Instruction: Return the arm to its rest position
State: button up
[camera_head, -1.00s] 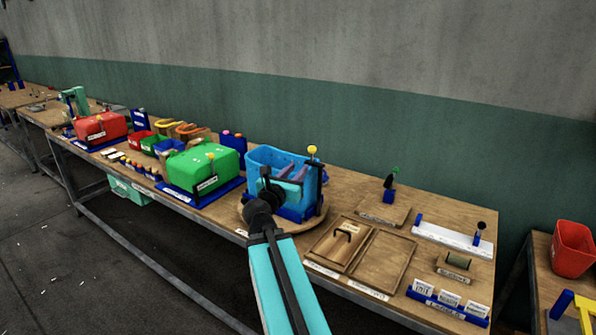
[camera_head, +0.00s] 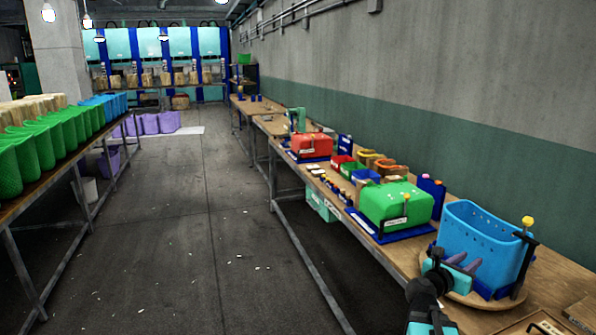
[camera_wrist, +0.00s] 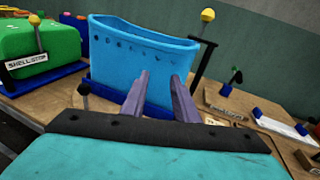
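My gripper (camera_head: 468,260) is at the lower right of the head view, in front of the blue bin (camera_head: 485,235). In the wrist view its two purple fingers (camera_wrist: 158,85) stand apart with nothing between them, so it is open and empty. The fingers point at the front wall of the blue bin (camera_wrist: 135,50). Whether they touch the bin I cannot tell. The rest of my arm is mostly cut off by the lower edge of the head view.
A lever with a yellow knob (camera_head: 528,222) stands right of the bin. A green press (camera_head: 396,203) and a red press (camera_head: 311,146) are farther along the workbench. Green bins (camera_head: 38,145) stand on a table at left.

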jog(key=w+a+f+n+t+y, duration=0.2)
jog(key=w+a+f+n+y, duration=0.15)
jog(key=a+f+n, duration=0.55)
jog(key=w+a+f+n+t+y, duration=0.25)
jog(key=a+f+n+y, duration=0.2)
jog(key=a+f, duration=0.9)
jog(key=s+a+f+n+g+y, duration=0.1)
jog(key=s+a+f+n+y, duration=0.25)
jog(key=a+f+n, duration=0.5)
jog(key=s+a+f+n+g+y, duration=0.2)
jog(key=a+f+n+y, duration=0.3)
jog(key=f, duration=0.6)
jog(key=s+a+f+n+g, duration=0.45)
jog(key=s+f, duration=0.25)
jog(key=s, duration=0.2)
jog(key=s+a+f+n+g, duration=0.3)
jog(key=s+a+f+n, duration=0.15)
jog(key=s+f, duration=0.35)
jog(key=s+d+n+g, duration=0.2)
jog(key=s+n, duration=0.1)
jog(key=s, duration=0.4)
jog(key=s+d+r+n+g+h, duration=0.1)
jog(key=s+d+n+g, duration=0.1)
jog(key=s, duration=0.5)
jog(key=s+d+n+g, duration=0.2)
jog(key=s+n+g, duration=0.2)
jog(key=s+n, duration=0.2)
jog(key=shift+s+d+r+h, duration=0.2)
jog(key=shift+s+h, duration=0.15)
jog(key=shift+s, duration=0.05)
